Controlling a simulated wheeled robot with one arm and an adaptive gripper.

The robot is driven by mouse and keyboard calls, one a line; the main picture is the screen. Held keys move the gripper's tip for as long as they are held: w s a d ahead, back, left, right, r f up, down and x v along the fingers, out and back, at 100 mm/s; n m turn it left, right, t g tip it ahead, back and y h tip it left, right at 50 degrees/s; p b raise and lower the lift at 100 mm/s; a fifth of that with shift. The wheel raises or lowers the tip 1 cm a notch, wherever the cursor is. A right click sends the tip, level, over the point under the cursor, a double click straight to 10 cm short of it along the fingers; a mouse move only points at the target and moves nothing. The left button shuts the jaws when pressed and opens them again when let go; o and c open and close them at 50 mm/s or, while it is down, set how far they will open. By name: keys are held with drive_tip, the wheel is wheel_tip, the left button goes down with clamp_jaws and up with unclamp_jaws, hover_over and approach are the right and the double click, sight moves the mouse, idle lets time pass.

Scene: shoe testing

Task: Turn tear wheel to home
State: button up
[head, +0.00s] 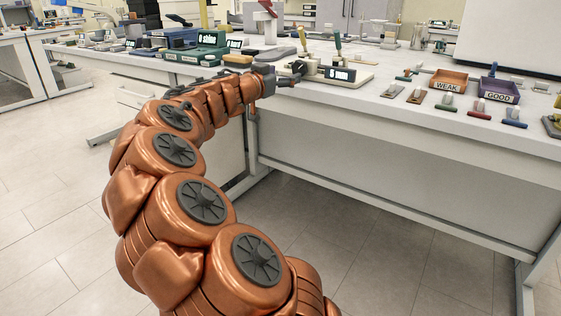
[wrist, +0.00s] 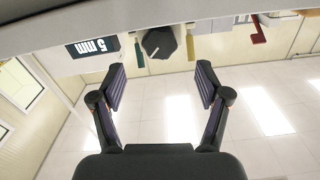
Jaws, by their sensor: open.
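The tear tester (head: 352,80) is a pale base on the bench with a display reading "5 mm" (head: 338,74). The display shows upside down in the wrist view (wrist: 93,46). A dark faceted knob (wrist: 158,43), which looks like the tear wheel, shows in the wrist view beside the display. My gripper (wrist: 160,72) is open and empty, and its two fingers are spread to either side of the knob's line. No contact shows, and I cannot tell the depth gap. In the head view my gripper (head: 290,82) is at the bench's front edge, by the tester's left end.
Green-handled (wrist: 139,54) and yellow-handled (wrist: 190,44) parts stand close to either side of the knob. A green instrument (head: 208,46) is left of my gripper. Trays marked WEAK (head: 447,83) and GOOD (head: 499,92) and several small samples lie to the right. Floor (head: 300,215) before the bench is clear.

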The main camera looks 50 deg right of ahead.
drive_tip(key=s+a+f+n+g+y+p, duration=0.1)
drive_tip(key=s+a+f+n+y, duration=0.1)
drive_tip(key=s+a+f+y, duration=0.2)
drive_tip(key=s+a+f+n+g+y+p, duration=0.1)
drive_tip(key=s+a+f+n+y, duration=0.2)
drive_tip(key=s+a+f, duration=0.5)
drive_tip(key=a+f+y, duration=0.1)
drive_tip(key=a+f, duration=0.1)
drive_tip(key=a, duration=0.3)
drive_tip(key=shift+s+a+f, duration=0.15)
drive_tip(key=shift+s+a, duration=0.1)
